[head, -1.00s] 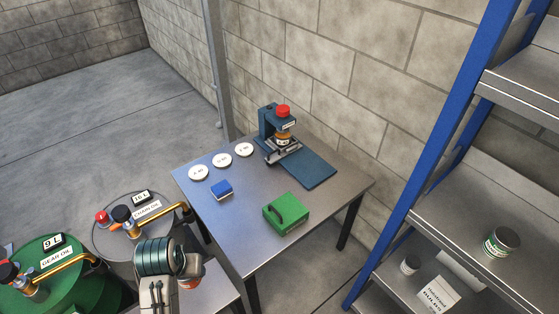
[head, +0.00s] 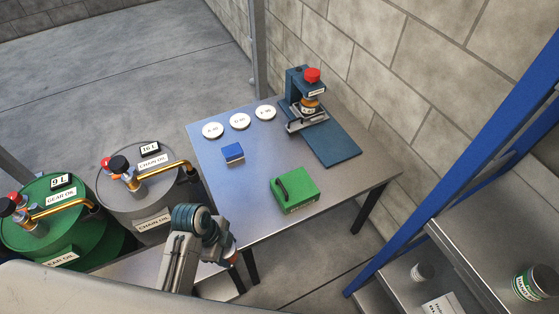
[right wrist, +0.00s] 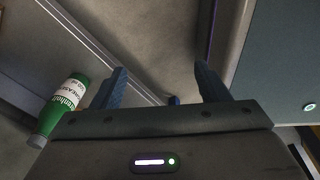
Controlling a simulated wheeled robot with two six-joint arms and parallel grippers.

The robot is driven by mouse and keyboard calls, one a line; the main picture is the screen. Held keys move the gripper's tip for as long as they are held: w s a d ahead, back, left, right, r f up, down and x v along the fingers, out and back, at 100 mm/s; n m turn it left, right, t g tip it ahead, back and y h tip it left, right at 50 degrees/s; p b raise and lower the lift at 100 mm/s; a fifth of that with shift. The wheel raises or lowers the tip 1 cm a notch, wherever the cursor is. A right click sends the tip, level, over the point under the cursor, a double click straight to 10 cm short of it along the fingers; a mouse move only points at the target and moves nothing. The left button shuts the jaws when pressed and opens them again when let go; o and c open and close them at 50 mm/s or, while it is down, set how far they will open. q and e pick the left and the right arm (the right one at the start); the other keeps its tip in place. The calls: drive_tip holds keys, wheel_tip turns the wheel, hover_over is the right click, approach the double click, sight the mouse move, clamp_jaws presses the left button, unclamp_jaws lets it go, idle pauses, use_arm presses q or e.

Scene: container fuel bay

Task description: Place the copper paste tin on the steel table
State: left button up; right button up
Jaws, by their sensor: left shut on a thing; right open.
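The steel table (head: 250,190) stands in the middle of the head view, its top partly bare. My left gripper (head: 227,247) is at the table's near left corner in that view, shut on a small tin (head: 232,255) with red and white on it. My wrist hides most of this tin; it appears to be the copper paste tin, but I cannot read its label. I cannot tell whether it is over the table top or just beside it. My right gripper (right wrist: 165,90) is open and empty in the right wrist view.
On the table are a green box (head: 294,190), a blue box (head: 233,152), white discs (head: 240,121) and a blue press (head: 303,95) with its mat (head: 333,145). Oil drums (head: 140,200) stand left; a blue-framed shelf (head: 440,195) is right. A green bottle (right wrist: 62,110) shows in the wrist view.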

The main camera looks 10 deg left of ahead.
use_arm(q)
drive_tip(key=w+d, duration=0.1)
drive_tip(key=w, duration=0.3)
drive_tip(key=w+d+p, duration=0.1)
drive_tip(key=w, duration=0.3)
drive_tip(key=w+d+f+p, duration=0.1)
drive_tip(key=w+d, duration=0.1)
drive_tip(key=w, duration=0.3)
drive_tip(key=shift+w, duration=0.1)
drive_tip(key=shift+w+d+f, duration=0.2)
drive_tip(key=shift+w, duration=0.4)
drive_tip(key=f, duration=0.1)
drive_tip(key=f+p, duration=0.1)
drive_tip(key=shift+w+d+f, duration=0.1)
drive_tip(key=shift+w+f, duration=0.2)
drive_tip(key=shift+f, duration=0.5)
use_arm(e)
drive_tip(key=r, duration=0.3)
drive_tip(key=shift+d, duration=0.2)
use_arm(q)
drive_tip(key=o, duration=1.1)
drive_tip(key=shift+f, duration=0.1)
use_arm(e)
drive_tip(key=shift+d, duration=0.25)
